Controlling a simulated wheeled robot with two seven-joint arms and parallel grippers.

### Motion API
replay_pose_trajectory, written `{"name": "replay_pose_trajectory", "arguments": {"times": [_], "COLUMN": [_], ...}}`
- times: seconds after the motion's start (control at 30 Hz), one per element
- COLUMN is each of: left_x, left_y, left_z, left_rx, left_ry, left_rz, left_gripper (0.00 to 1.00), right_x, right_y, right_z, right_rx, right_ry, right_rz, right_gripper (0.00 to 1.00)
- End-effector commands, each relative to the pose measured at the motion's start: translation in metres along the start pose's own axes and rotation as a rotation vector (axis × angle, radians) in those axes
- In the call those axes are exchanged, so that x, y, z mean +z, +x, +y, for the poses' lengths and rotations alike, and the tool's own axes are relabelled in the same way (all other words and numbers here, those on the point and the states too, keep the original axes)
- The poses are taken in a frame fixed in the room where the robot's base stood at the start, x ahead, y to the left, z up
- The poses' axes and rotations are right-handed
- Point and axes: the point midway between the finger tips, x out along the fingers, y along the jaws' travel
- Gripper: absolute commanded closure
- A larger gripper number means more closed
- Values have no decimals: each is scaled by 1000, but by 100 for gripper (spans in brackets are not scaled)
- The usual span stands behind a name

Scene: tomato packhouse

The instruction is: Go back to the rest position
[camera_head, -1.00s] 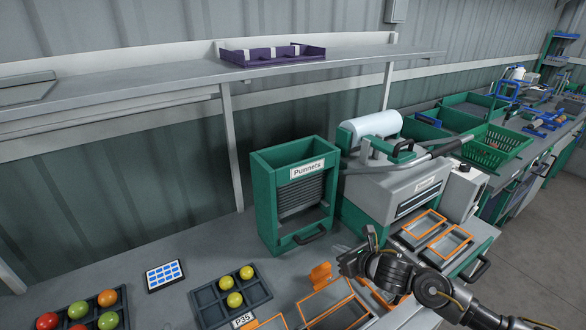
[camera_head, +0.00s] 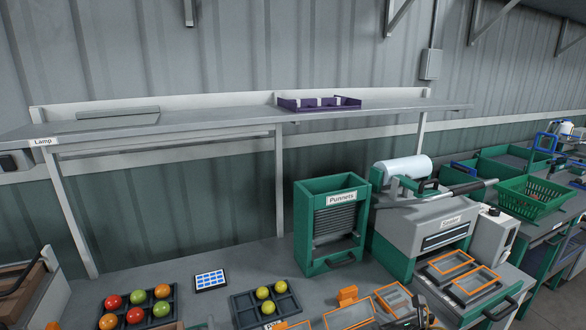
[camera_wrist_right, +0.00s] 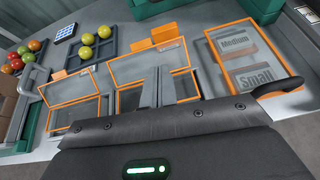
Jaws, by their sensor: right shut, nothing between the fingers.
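My right gripper (camera_head: 424,314) shows only in part at the bottom edge of the head view, in front of the sealer (camera_head: 430,235). It is shut and holds nothing. In the right wrist view a dark housing of mine with a green light fills the lower middle, and the orange-framed trays (camera_wrist_right: 148,68) lie beyond it. My left gripper is not in view.
The green punnet dispenser (camera_head: 304,225) stands left of the sealer. A dark tray (camera_head: 243,307) with yellow tomatoes and another with red, green and orange ones sit on the bench. A shelf (camera_head: 210,122) with a purple tray (camera_head: 290,106) runs above.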

Motion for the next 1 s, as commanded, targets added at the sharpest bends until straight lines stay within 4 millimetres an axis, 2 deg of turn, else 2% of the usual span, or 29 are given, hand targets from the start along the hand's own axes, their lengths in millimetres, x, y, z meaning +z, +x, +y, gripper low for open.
{"name": "replay_pose_trajectory", "arguments": {"times": [0.27,0.47,0.57,0.67,0.8,0.9,1.0], "left_x": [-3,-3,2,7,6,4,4], "left_y": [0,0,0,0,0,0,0], "left_z": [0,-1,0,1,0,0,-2], "left_rx": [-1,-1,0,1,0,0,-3], "left_ry": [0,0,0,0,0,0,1], "left_rz": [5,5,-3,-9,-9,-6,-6], "left_gripper": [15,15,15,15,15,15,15], "right_x": [-22,-50,-69,-94,-139,-165,-186], "right_y": [-5,-23,-38,-58,-104,-133,-160], "right_z": [29,47,56,66,77,81,83], "right_rx": [-16,-73,-124,-208,-413,-565,-704], "right_ry": [313,684,932,1252,1816,2130,2352], "right_rz": [33,67,87,107,106,72,29], "right_gripper": [100,100,100,100,100,100,100]}}
